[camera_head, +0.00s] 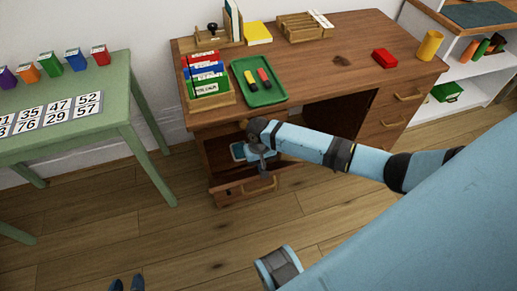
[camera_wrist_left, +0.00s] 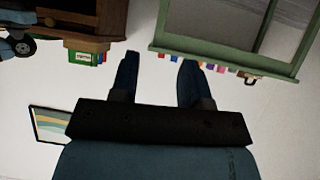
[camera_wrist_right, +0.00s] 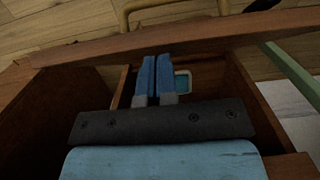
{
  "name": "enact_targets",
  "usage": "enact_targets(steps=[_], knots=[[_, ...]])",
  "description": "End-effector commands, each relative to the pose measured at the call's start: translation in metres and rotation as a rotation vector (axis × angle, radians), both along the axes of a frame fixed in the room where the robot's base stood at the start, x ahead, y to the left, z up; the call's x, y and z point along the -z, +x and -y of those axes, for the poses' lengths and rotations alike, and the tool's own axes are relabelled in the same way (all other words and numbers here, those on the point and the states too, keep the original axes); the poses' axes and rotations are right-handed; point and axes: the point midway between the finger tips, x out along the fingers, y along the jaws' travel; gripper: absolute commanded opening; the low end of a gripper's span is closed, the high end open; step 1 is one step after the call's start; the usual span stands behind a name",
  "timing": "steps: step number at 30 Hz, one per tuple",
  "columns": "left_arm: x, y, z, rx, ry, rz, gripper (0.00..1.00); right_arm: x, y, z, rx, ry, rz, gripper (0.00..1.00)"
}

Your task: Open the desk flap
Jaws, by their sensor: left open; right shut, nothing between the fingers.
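The brown wooden desk (camera_head: 330,62) stands against the wall. Its lower left front panel (camera_head: 243,190), with a brass handle, stands out from the body, with the space behind it uncovered; I cannot tell whether it is a tilted flap or a drawer front. My right gripper (camera_head: 263,168) is shut and empty, over that space just behind the panel. In the right wrist view, its blue fingers (camera_wrist_right: 153,76) point toward the panel's inner side (camera_wrist_right: 190,38). A blue, pale-rimmed item (camera_head: 238,151) lies inside. My left gripper (camera_head: 126,284) is open and empty, low over the floor.
A green table (camera_head: 105,108) with number cards and coloured boxes stands left of the desk. The desktop holds a file rack, a green tray (camera_head: 263,97), a red box (camera_head: 384,55) and a yellow cup (camera_head: 430,45). White shelves (camera_head: 480,70) stand right. The floor in front is clear.

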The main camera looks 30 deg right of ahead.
Motion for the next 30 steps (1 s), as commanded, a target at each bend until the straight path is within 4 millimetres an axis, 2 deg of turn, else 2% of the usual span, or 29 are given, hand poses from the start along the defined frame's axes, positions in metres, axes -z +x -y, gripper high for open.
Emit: enact_targets(steps=[12, 17, 23, 26, 30], knots=[[0.0, 0.0, 0.0, 0.001, -0.001, 0.001, 0.43, 0.002, -0.004, -0.001, 0.0, 0.0, 0.0, 0.0], [-0.007, 0.0, 0.0, 0.0, -0.003, -0.001, 0.43, 0.003, -0.009, -0.002, 0.0, -0.004, 0.015, 0.0], [-0.024, -0.002, 0.0, -0.005, -0.013, -0.016, 0.43, 0.014, -0.032, -0.009, -0.001, -0.022, 0.091, 0.0], [-0.026, -0.004, -0.002, -0.012, -0.015, -0.037, 0.43, 0.027, -0.048, -0.012, 0.0, -0.037, 0.155, 0.0], [-0.025, -0.006, -0.003, -0.021, -0.019, -0.061, 0.43, 0.053, -0.069, -0.018, 0.0, -0.062, 0.26, 0.0]])
